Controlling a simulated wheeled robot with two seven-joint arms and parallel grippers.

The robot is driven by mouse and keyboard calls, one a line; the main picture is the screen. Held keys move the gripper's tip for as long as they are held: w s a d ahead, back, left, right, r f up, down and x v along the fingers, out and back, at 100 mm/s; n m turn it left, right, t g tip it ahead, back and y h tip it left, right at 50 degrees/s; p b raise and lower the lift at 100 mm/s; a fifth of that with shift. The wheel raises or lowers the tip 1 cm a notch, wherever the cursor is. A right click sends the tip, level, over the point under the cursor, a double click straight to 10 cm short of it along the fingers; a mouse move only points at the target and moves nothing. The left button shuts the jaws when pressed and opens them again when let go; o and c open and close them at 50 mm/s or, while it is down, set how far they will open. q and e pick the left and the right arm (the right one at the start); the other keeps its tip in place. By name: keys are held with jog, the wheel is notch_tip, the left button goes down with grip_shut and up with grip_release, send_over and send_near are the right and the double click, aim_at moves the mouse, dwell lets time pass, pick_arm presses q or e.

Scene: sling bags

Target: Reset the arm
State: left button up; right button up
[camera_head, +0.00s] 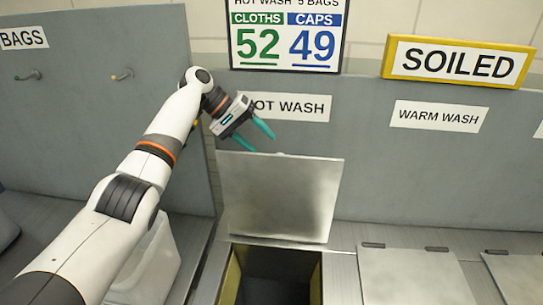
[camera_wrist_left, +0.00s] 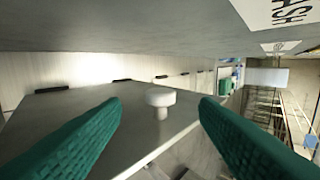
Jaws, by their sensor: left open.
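My left gripper (camera_head: 257,138) is open and empty, with green fingers, in front of the grey back panel near the HOT WASH label (camera_head: 290,107). It is just above the top edge of a raised metal lid (camera_head: 282,195). In the left wrist view, the two green fingers (camera_wrist_left: 160,130) are spread apart. A pale round knob (camera_wrist_left: 161,98) on the lid shows between and beyond them, with no finger touching it. My right gripper is not in view.
An open dark bin (camera_head: 275,280) lies below the raised lid. Shut metal lids (camera_head: 413,277) lie to the right. A pale bag (camera_head: 150,265) stands partly behind my left arm. Hooks (camera_head: 122,75) are on the left panel. A SOILED sign (camera_head: 458,64) is at upper right.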

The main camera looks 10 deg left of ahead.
pick_arm(q)
jog(key=shift+v, duration=0.9)
